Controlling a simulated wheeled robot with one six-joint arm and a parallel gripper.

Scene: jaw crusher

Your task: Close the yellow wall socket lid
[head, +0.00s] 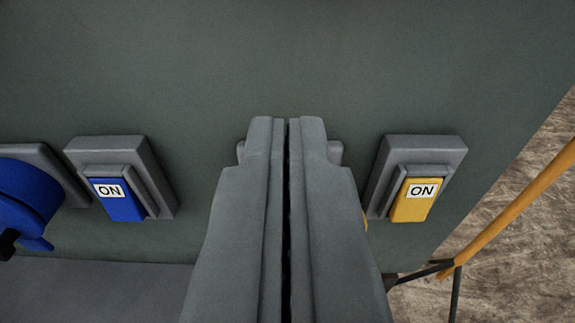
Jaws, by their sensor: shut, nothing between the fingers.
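My gripper (287,124) is shut and empty, and it fills the lower middle of the head view in front of the grey-green panel. Behind its fingers, a grey mounting piece (336,152) shows a little on both sides. A small yellow edge (364,221) peeks out at the right side of the gripper. It may be part of the yellow wall socket, but the socket and its lid are otherwise hidden, so I cannot tell how the lid stands or whether my gripper touches it.
A yellow ON switch (412,204) is right of my gripper, and a blue ON switch (120,203) is left. A blue round socket (27,197) is at the far left edge. An orange-yellow rail (512,206) runs past the panel's right edge. The panel (200,60) above is clear.

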